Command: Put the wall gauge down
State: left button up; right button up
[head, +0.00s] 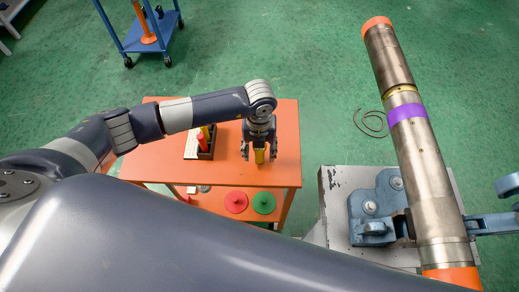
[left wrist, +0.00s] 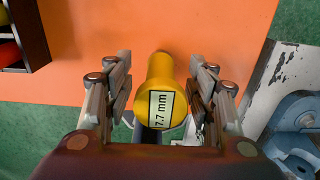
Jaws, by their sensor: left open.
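The wall gauge is a yellow cylinder (left wrist: 160,75) with a white label reading "7.7 mm" on its near end. It appears to stand upright on the orange table (head: 165,160). My left gripper (head: 259,158) points down over the table's right part. Its fingers are open, one on each side of the gauge, with a gap showing on the left in the left wrist view (left wrist: 160,95). In the head view the gauge (head: 259,157) shows between the fingers. Its foot is hard to make out. My right gripper is not in view.
A dark rack (head: 206,145) with red and yellow pieces stands left of my gripper. Red (head: 236,202) and green (head: 263,202) discs lie below the table's front edge. A blue vise (head: 375,205) and a long metal pipe (head: 420,150) are on the right.

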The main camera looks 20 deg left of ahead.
pick_arm(q)
notch_tip(320, 180, up, 12)
jog(key=b, duration=0.2)
jog(key=shift+f+b, duration=0.15)
jog(key=shift+b, duration=0.25)
